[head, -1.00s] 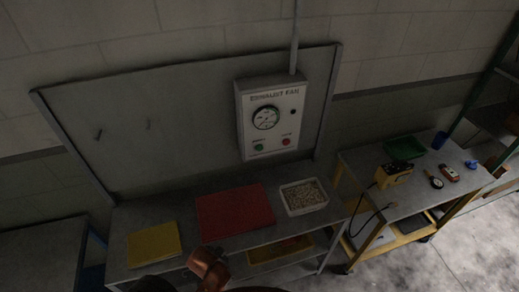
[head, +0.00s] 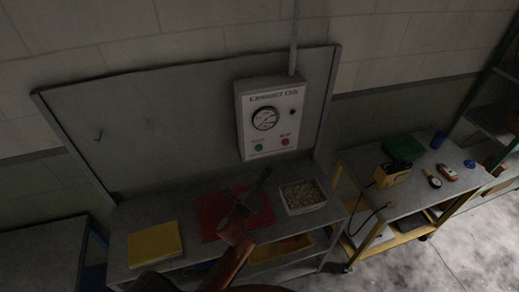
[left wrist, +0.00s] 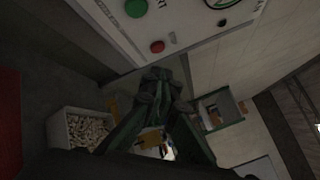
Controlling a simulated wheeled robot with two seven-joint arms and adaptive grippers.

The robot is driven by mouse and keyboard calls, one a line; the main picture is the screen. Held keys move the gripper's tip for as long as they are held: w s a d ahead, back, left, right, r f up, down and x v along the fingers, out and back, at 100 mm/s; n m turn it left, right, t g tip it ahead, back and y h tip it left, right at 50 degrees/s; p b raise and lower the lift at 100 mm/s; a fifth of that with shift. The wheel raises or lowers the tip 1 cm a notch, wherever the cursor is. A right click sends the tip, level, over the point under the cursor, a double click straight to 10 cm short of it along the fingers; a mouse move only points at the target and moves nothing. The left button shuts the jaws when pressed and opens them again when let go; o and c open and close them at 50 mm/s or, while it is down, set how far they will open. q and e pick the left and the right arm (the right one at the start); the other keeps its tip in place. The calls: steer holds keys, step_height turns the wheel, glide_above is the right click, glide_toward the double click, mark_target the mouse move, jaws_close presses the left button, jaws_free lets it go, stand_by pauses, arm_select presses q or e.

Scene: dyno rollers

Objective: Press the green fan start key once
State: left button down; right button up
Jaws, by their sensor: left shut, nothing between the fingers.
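The grey exhaust fan box (head: 270,98) is mounted on the board above the bench. Its green start key (head: 258,147) is at the lower left of the white face, with a red key (head: 285,142) to its right. My left gripper (head: 264,173) is shut and empty, in front of and below the box, apart from the keys in the head view. In the left wrist view, the green key (left wrist: 135,8) is at the top edge and the red key (left wrist: 157,47) lies below it; the shut fingertips (left wrist: 160,75) are just under the red key. My right gripper is not in view.
The bench holds a yellow pad (head: 154,243), a red mat (head: 212,222) partly behind my arm, and a white bin of small pieces (head: 303,196). A cart with a yellow device (head: 391,175) and a green tray (head: 403,148) stands to the right.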

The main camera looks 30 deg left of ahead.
mark_target(259, 148)
arm_select(q)
steer(key=shift+w+d+r, duration=0.1)
steer(key=shift+d+r, duration=0.05)
steer(key=shift+r, duration=0.05)
steer(key=shift+w+a+b, duration=0.2)
steer(key=shift+w+a, duration=1.25)
steer(key=shift+a, duration=0.25)
steer(key=shift+w+a+b, duration=0.2)
steer(key=shift+w+a, duration=1.25)
steer(key=shift+a, duration=0.25)
steer(key=shift+w+a, duration=0.3)
steer(key=shift+w+a, duration=0.2)
steer(key=shift+a, duration=0.1)
steer(key=shift+d, duration=0.1)
steer(key=shift+s+d, duration=0.55)
